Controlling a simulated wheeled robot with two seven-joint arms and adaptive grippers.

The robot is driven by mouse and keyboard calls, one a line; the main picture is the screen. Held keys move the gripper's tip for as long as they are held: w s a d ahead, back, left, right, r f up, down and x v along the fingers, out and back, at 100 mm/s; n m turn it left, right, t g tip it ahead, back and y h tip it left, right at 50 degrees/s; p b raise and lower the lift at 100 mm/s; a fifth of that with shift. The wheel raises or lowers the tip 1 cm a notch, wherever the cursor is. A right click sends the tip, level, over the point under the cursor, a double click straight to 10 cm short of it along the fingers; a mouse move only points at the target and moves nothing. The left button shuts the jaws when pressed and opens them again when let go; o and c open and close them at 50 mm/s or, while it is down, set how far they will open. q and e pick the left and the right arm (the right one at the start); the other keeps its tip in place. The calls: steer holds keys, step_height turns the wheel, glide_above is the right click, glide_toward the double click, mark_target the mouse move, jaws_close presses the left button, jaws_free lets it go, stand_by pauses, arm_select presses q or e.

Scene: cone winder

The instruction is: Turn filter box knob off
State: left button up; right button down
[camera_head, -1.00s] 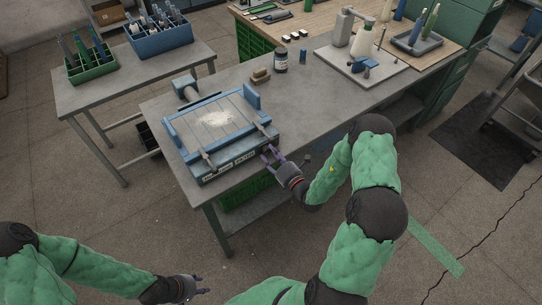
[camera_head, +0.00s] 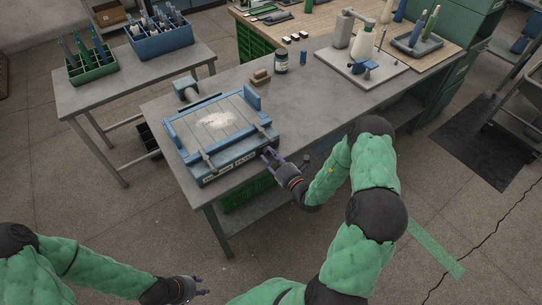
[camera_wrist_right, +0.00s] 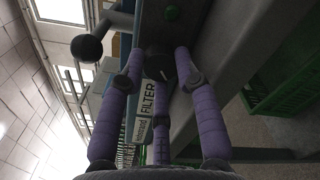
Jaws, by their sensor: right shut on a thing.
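The blue-grey filter box (camera_head: 222,138) sits on the near left end of the grey workbench, with pale powder on its slatted top and labels on its front. Its dark round knob (camera_wrist_right: 157,67) shows in the right wrist view beside the "FILTER" label, with a short light mark on its face. My right gripper (camera_head: 272,156) is at the right end of the box's front. Its purple fingers (camera_wrist_right: 159,60) are shut on the knob, one each side. My left gripper (camera_head: 203,286) is open and empty, low over the floor, away from the bench.
A green crate (camera_head: 245,193) is under the bench. The bench right of the box is mostly clear.

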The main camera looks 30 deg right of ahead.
steer(key=n, duration=0.1)
steer(key=n+p, duration=0.1)
steer(key=shift+d+r+n, duration=0.15)
steer(key=shift+r+n, duration=0.1)
steer(key=shift+n, duration=0.05)
steer(key=n+p, duration=0.1)
steer(key=n, duration=0.1)
steer(key=shift+w+n, duration=0.1)
steer(key=shift+n, duration=0.3)
steer(key=n+p, duration=0.1)
steer(key=n, duration=0.4)
steer(key=shift+r+p, duration=0.1)
steer(key=shift+p, duration=0.3)
steer(key=shift+n, duration=0.4)
steer(key=c, duration=1.2)
jaws_free()
steer(key=shift+o, duration=0.2)
steer(key=shift+f, duration=0.25)
